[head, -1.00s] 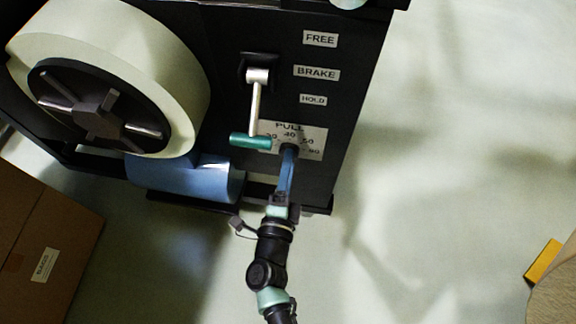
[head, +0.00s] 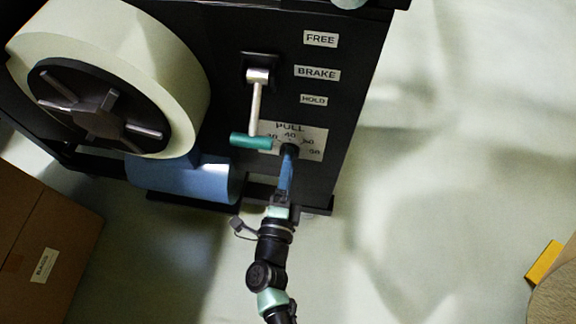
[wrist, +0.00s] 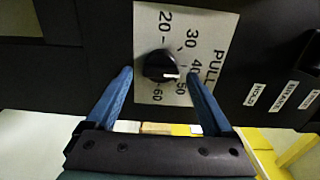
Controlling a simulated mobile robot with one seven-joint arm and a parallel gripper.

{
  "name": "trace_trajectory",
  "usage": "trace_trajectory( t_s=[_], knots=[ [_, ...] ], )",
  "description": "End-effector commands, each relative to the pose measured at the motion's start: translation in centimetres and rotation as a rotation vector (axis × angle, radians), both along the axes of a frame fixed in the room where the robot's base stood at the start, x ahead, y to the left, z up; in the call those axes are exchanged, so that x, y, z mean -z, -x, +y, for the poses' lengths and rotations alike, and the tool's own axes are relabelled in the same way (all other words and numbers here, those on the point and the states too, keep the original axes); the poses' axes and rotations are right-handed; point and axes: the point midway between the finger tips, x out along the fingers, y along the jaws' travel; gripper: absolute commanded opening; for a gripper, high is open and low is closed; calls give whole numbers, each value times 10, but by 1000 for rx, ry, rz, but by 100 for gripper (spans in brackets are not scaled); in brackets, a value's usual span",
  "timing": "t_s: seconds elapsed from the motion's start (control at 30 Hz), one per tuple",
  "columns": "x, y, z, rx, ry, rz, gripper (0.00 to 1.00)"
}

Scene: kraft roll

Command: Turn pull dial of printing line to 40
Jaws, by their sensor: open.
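The pull dial (wrist: 158,66) is a black round knob with a white mark, on a pale PULL scale plate (wrist: 217,30) numbered 20 to 60. In the wrist view its white mark points to the 40–50 side, seemingly nearer 50. In the head view the plate (head: 318,133) is on the lower right of the black printing line (head: 345,110), and my gripper partly covers the dial. My gripper (wrist: 160,76) is open, with one blue finger on each side of the knob and visible gaps, so it holds nothing. It also shows in the head view (head: 287,160).
A brake lever (head: 255,105) with a green handle (head: 250,141) hangs just left of the dial, close to my gripper. A large paper roll (head: 185,75) and a blue roller (head: 165,180) are further left. A cardboard box (head: 40,235) stands lower left.

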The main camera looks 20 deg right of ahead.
Motion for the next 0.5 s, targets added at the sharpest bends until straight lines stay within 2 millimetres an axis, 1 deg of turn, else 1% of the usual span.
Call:
trace_trajectory(
  t_s=[0.17, 0.27, 0.37, 0.5],
  knots=[
    [-1, 2, 1, 0, 0, 0, 86],
    [-1, 11, 7, -1, 1, 3, 86],
    [-2, 26, 17, -2, 0, 4, 86],
    [-2, 53, 36, -2, -1, 4, 86]
  ],
)
